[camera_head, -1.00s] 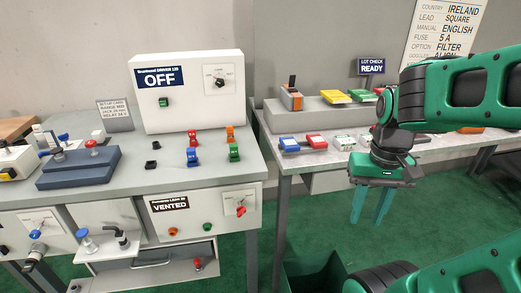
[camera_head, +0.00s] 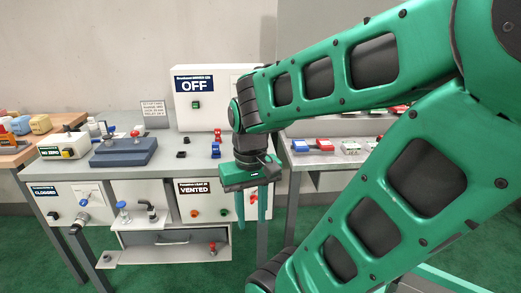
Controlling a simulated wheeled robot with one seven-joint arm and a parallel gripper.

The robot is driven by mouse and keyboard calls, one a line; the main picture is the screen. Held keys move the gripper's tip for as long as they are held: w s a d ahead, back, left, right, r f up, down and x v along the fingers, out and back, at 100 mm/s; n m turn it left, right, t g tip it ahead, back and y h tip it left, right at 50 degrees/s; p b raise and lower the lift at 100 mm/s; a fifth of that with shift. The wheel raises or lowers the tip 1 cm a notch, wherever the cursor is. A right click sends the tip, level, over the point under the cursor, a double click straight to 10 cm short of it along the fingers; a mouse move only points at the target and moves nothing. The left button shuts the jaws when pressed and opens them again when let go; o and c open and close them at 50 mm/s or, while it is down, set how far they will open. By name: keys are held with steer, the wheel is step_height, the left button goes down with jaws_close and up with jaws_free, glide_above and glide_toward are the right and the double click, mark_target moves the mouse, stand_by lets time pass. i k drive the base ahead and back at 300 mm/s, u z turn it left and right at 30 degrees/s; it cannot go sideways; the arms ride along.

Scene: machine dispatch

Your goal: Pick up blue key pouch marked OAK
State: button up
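A small blue item (camera_head: 299,146) lies on the right-hand table, left of a red one; it may be the blue key pouch, but no OAK marking can be read. My arm crosses the right half of the view and hides much of the right table.
A red item (camera_head: 325,144) and a white-green one (camera_head: 350,147) lie beside the blue one. The left bench carries a white box marked OFF (camera_head: 200,108), a dark blue block (camera_head: 123,152) and small coloured connectors. A drawer (camera_head: 172,246) below stands open. Green floor is clear at lower left.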

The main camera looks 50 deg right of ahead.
mark_target(301, 145)
steer(key=u, duration=0.5)
steer(key=k, duration=1.25)
steer(key=z, duration=1.55)
steer(key=i, duration=0.85)
